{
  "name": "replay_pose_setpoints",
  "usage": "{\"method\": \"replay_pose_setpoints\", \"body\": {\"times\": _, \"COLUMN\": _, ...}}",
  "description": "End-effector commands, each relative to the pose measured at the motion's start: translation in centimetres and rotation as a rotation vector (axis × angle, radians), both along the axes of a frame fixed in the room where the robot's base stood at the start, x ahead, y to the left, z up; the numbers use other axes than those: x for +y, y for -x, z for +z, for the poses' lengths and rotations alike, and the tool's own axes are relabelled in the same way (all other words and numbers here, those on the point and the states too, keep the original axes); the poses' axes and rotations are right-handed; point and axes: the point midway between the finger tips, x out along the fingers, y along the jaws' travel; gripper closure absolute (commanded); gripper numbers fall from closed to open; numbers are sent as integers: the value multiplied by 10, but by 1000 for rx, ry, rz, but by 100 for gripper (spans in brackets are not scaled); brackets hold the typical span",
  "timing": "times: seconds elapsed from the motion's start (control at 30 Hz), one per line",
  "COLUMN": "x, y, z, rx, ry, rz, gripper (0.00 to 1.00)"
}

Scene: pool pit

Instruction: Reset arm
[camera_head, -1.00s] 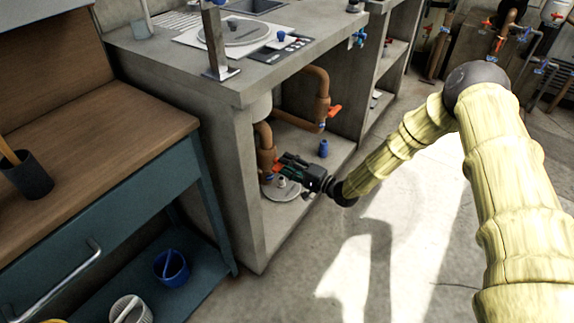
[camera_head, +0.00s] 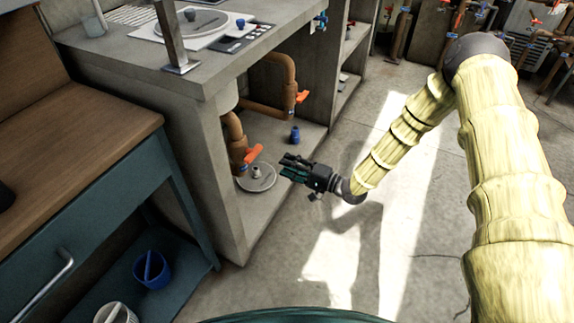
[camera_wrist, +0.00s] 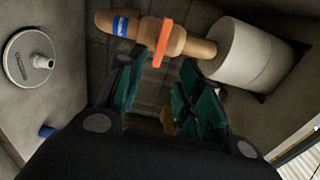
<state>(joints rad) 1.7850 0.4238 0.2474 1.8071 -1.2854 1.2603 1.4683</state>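My gripper (camera_head: 291,168) is just outside the front of the concrete cabinet, level with its lower opening, pointing left toward it. In the wrist view its two dark green fingers (camera_wrist: 155,95) stand apart with nothing between them. My arm's yellow sleeved links reach in from the right. An orange-handled valve (camera_head: 252,154) on a copper pipe is inside the cabinet. In the wrist view the valve's orange handle (camera_wrist: 162,43) appears beyond the fingers, with no contact visible.
The concrete cabinet (camera_head: 235,225) stands left of my gripper. A round metal disc (camera_head: 257,178) and a small blue-topped item (camera_head: 294,135) are on its lower shelf. A second orange handle (camera_head: 302,97) is farther back. A teal workbench (camera_head: 100,215) is at left.

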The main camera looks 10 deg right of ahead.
Motion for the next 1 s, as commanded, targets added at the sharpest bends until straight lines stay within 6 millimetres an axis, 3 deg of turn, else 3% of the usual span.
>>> {"method": "replay_pose_setpoints", "body": {"times": 0.37, "x": 1, "y": 0, "z": -1, "rx": 1, "ry": 2, "rz": -1, "gripper": 64}}
{"method": "replay_pose_setpoints", "body": {"times": 0.47, "x": 3, "y": 6, "z": -8, "rx": 9, "ry": 30, "rz": -12, "gripper": 64}}
{"method": "replay_pose_setpoints", "body": {"times": 0.57, "x": 9, "y": 22, "z": -29, "rx": 29, "ry": 112, "rz": -39, "gripper": 64}}
{"method": "replay_pose_setpoints", "body": {"times": 0.77, "x": 12, "y": 88, "z": -96, "rx": 108, "ry": 427, "rz": -83, "gripper": 64}}
{"method": "replay_pose_setpoints", "body": {"times": 1.0, "x": -14, "y": 205, "z": -161, "rx": 234, "ry": 862, "rz": 3, "gripper": 64}}
